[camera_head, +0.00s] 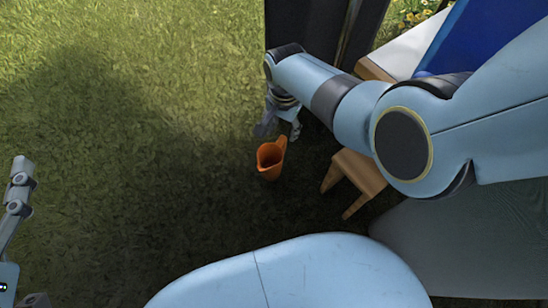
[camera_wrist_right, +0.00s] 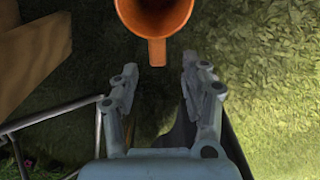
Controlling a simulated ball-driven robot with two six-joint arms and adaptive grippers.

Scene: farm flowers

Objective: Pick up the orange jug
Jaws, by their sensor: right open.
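The orange jug (camera_head: 270,160) stands on the grass in the middle of the head view, with its open mouth facing up. My right gripper (camera_head: 280,131) is just beyond the jug in that view, fingers pointing down. In the right wrist view the jug (camera_wrist_right: 153,14) is cut off by the top edge, and its handle points toward my gripper. The right gripper (camera_wrist_right: 160,72) is open and empty, with the handle just ahead of the gap between its fingertips. Part of my left gripper (camera_head: 20,190) shows at the left edge, far from the jug; its opening is unclear.
A wooden piece of furniture (camera_head: 354,180) stands close to the right of the jug; my right arm hides part of it. A dark upright panel (camera_head: 300,25) stands behind the gripper. Open grass (camera_head: 120,120) lies to the left.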

